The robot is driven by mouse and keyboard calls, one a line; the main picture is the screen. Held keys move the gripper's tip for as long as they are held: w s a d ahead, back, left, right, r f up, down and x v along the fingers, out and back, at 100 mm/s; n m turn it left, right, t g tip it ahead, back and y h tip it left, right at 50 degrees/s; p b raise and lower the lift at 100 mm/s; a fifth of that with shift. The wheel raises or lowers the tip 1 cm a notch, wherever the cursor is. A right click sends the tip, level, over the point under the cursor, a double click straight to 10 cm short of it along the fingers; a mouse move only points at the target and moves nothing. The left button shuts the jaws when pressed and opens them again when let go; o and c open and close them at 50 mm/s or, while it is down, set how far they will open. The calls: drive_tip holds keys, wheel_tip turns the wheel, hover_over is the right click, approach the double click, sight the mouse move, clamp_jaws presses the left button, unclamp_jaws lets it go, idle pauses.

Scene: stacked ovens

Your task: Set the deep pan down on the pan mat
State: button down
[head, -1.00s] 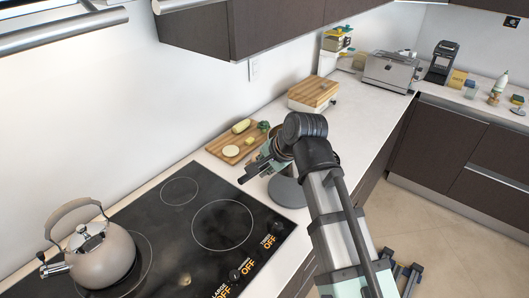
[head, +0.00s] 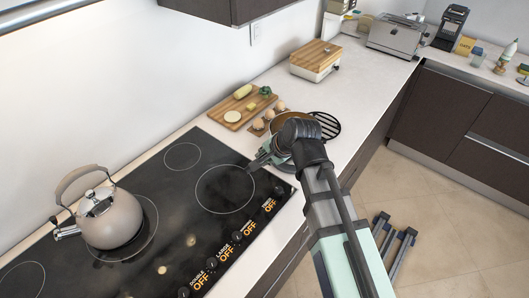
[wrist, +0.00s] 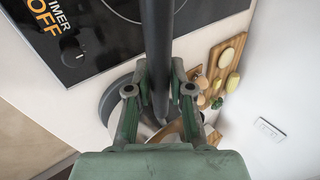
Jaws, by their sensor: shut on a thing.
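My gripper (head: 266,156) is over the counter at the right edge of the cooktop, partly hidden by my own arm. In the wrist view my gripper (wrist: 160,95) is shut around a long dark handle that runs up the picture. The deep pan (wrist: 112,101) shows there as a grey curved rim behind the fingers. In the head view the pan's brownish inside (head: 289,121) shows just beyond my wrist. The pan mat, a dark round slatted piece (head: 328,124), lies on the counter right of the pan, partly hidden. I cannot tell whether the pan touches the counter or mat.
A cutting board (head: 245,107) with food and several eggs (head: 270,114) lie beyond the pan. A kettle (head: 108,218) stands on the cooktop (head: 180,200). A white box with a wooden top (head: 316,60) and a toaster (head: 398,34) stand farther back. Counter between them is clear.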

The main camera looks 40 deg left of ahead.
drive_tip(key=shift+f, duration=1.4)
drive_tip(key=c, duration=1)
unclamp_jaws()
drive_tip(key=shift+c, duration=0.2)
drive_tip(key=b+v, duration=0.2)
drive_tip(key=v, duration=1)
drive_tip(key=shift+s, duration=0.1)
